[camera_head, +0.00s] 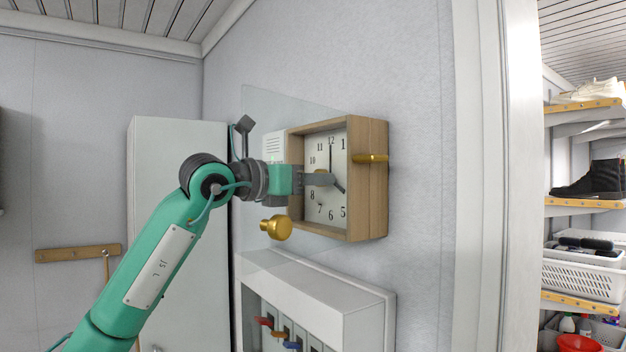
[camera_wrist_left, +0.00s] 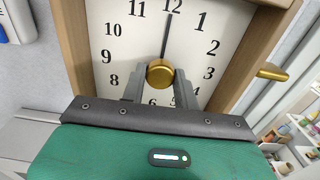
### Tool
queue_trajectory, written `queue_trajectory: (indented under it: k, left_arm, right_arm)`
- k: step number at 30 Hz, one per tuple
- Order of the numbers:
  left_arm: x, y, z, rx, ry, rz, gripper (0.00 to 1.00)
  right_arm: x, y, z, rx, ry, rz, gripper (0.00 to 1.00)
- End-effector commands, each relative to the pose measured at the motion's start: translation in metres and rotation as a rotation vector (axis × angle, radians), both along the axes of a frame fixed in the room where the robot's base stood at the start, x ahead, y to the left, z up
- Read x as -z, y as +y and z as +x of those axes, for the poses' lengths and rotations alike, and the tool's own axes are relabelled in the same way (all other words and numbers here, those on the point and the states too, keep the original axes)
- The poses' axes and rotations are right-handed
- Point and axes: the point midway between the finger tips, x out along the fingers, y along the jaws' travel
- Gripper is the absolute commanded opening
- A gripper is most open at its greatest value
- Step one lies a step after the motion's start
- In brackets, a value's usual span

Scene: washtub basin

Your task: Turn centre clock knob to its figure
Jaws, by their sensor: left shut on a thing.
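A square wooden clock (camera_head: 365,215) with a white numbered dial is mounted on the wall. My left gripper (camera_head: 318,179) reaches in from the left to the middle of the dial. In the left wrist view, its fingers are closed on both sides of the brass centre knob (camera_wrist_left: 160,72). One long dark hand points up at about 12. In the head view, a shorter dark hand (camera_head: 339,187) points down right, about 4 to 5. Its base is hidden by the gripper. The figure for the knob cannot be told from these views.
A brass knob (camera_head: 278,228) sticks out at the clock's lower left, and a brass peg (camera_head: 371,158) at its right side. A white box with coloured levers (camera_head: 315,290) is below. A clear panel and a paper label (camera_head: 274,145) are behind my wrist.

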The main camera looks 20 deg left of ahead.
Motion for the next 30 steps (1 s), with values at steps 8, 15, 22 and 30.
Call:
queue_trajectory:
  k: [8, 15, 22, 30]
  left_arm:
    - [0.002, 0.000, 0.000, -0.001, 0.030, -0.036, 0.08]
    - [0.005, 0.000, 0.000, 0.000, 0.119, -0.152, 0.08]
    - [0.005, -0.001, -0.001, 0.000, 0.247, -0.318, 0.08]
    - [0.004, -0.001, -0.001, 0.002, 0.404, -0.518, 0.08]
  right_arm:
    - [0.008, -0.009, 0.002, -0.001, -0.002, -0.010, 0.36]
    - [0.029, -0.012, 0.003, 0.000, -0.004, -0.013, 0.36]
    - [0.053, -0.012, 0.003, 0.000, -0.004, -0.013, 0.36]
    - [0.077, -0.010, 0.003, 0.001, -0.004, -0.010, 0.36]
